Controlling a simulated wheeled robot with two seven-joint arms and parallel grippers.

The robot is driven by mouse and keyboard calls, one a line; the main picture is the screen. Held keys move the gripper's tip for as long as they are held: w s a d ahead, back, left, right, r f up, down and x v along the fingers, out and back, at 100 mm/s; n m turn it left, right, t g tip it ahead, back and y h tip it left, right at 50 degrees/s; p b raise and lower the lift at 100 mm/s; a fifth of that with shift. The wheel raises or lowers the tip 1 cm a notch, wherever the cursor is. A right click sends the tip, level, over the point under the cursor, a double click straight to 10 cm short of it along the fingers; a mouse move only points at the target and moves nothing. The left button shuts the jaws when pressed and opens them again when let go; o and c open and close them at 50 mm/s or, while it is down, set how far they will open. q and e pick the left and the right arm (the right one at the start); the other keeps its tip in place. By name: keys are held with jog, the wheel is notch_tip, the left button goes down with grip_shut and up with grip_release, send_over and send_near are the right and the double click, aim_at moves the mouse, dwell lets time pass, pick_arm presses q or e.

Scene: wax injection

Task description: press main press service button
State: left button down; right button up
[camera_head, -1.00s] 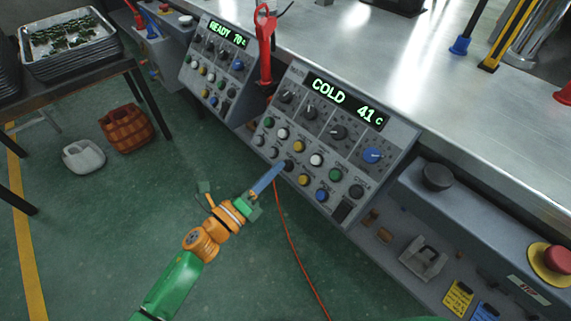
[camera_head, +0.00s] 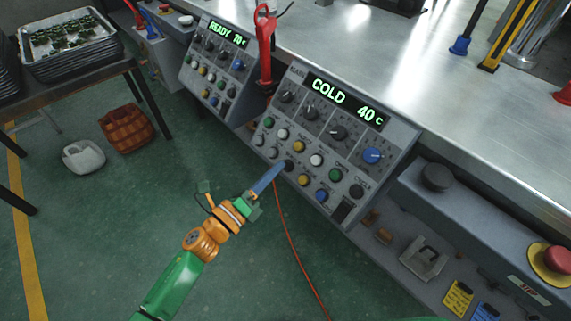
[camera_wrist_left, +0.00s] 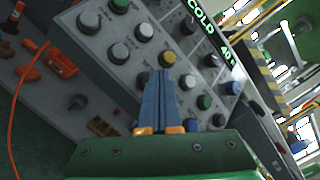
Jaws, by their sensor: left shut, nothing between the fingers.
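The nearer control panel (camera_head: 352,146) shows a green COLD 40 c display (camera_head: 345,101), dark knobs, one blue knob and rows of round coloured buttons. The button labels are too small to read, so I cannot tell which is the service button. My left gripper (camera_head: 284,165) is shut and empty, its blue fingers pointing at a dark button (camera_head: 289,165) in the lower row. In the left wrist view the shut fingers (camera_wrist_left: 160,74) overlap the panel face beside a dark button (camera_wrist_left: 143,78), below a yellow one (camera_wrist_left: 168,57). Contact cannot be told. My right gripper is not in view.
A second panel (camera_head: 212,75) reading READY 70 stands at the left, with a red-handled tool (camera_head: 265,45) between the panels. A red stop button (camera_head: 558,259) is at the right. An orange cable (camera_head: 291,245) hangs below the nearer panel. Green floor lies open in front.

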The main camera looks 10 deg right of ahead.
pick_arm(q)
jog(key=shift+f, duration=0.1)
dwell(0.3)
jog(key=shift+w+d+f+b, duration=0.15)
jog(key=shift+w+d+b, duration=0.1)
jog(key=shift+b, duration=0.15)
